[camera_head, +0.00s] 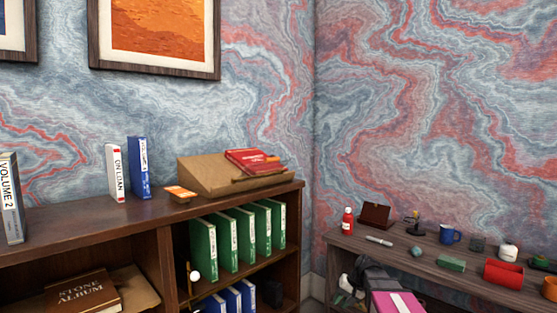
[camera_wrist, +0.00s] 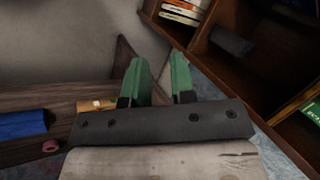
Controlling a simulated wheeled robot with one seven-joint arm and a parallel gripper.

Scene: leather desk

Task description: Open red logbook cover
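The red logbook (camera_head: 247,160) lies on a sloped tan stand (camera_head: 203,176) on top of the dark wooden shelf unit, near the wall corner. Its cover looks shut and bears pale lettering. My gripper (camera_wrist: 158,80) shows in the wrist view with two green-tipped fingers apart and nothing visible between them. The logbook is not in the wrist view. In the head view my gripper is hard to make out; it appears low, right of the shelf unit and well away from the logbook.
An orange item (camera_head: 180,192) lies left of the stand. A blue binder (camera_head: 139,168) and a white one (camera_head: 115,173) stand farther left. Green binders (camera_head: 203,247) fill the shelf below. A side desk (camera_head: 345,238) at right holds a red bottle (camera_head: 348,221), a blue mug (camera_head: 449,235) and other small things.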

